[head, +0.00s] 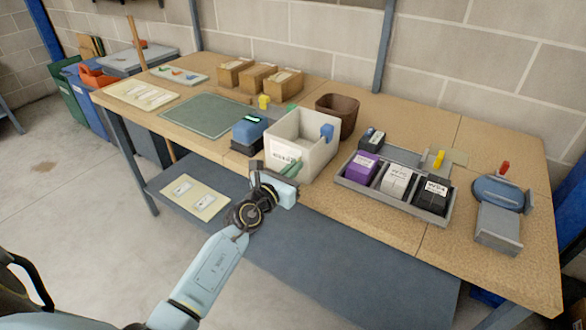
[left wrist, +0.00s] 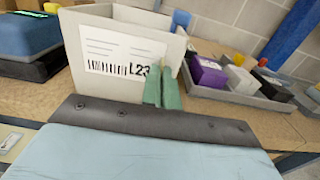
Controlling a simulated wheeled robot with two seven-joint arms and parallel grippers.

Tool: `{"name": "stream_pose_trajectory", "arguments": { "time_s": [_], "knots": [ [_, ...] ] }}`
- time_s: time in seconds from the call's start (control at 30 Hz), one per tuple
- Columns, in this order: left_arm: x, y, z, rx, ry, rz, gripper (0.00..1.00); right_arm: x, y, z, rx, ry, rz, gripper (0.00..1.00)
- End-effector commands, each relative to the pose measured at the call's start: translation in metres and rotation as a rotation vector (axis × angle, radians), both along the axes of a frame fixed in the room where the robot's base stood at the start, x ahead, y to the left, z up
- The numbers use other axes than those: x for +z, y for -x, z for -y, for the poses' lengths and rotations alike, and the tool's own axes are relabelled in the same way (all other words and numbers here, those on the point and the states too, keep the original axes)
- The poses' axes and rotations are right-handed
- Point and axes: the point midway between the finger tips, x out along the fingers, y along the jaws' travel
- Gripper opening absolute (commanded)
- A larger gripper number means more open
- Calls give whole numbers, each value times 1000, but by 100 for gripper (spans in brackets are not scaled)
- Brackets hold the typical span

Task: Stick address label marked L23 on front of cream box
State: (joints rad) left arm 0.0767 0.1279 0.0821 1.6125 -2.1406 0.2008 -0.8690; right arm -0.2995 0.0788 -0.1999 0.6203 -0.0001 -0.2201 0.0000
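The cream box (head: 316,158) stands open-topped near the table's front edge. The address label marked L23 (left wrist: 122,52) shows a barcode and lies against the box's front face, looking flat and slightly tilted; in the head view the label (head: 285,151) sits on that face. My left gripper (head: 291,168) is right at the box front. In the left wrist view its two green fingertips (left wrist: 162,88) are together, overlapping the label's lower right corner. Nothing shows clearly between them. Contact with the face cannot be told. My right gripper is not in view.
A blue device (head: 248,130) stands left of the box. A grey tray (head: 390,195) with purple, white and black packs lies right, a tape dispenser (head: 499,205) further right. A brown bin (head: 338,112) stands behind. The green mat (head: 210,115) is clear.

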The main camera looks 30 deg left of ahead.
Motion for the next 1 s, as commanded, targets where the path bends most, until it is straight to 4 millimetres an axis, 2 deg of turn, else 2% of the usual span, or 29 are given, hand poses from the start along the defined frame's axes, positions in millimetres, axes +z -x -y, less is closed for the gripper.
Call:
{"name": "stream_pose_trajectory", "arguments": {
  "time_s": [0.83, 1.0],
  "knots": [
    [1, -1, 0, 0, -1, 3, 0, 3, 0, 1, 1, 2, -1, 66],
    [1, -1, 0, 0, -1, 2, 24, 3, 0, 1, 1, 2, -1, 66]
  ]
}}
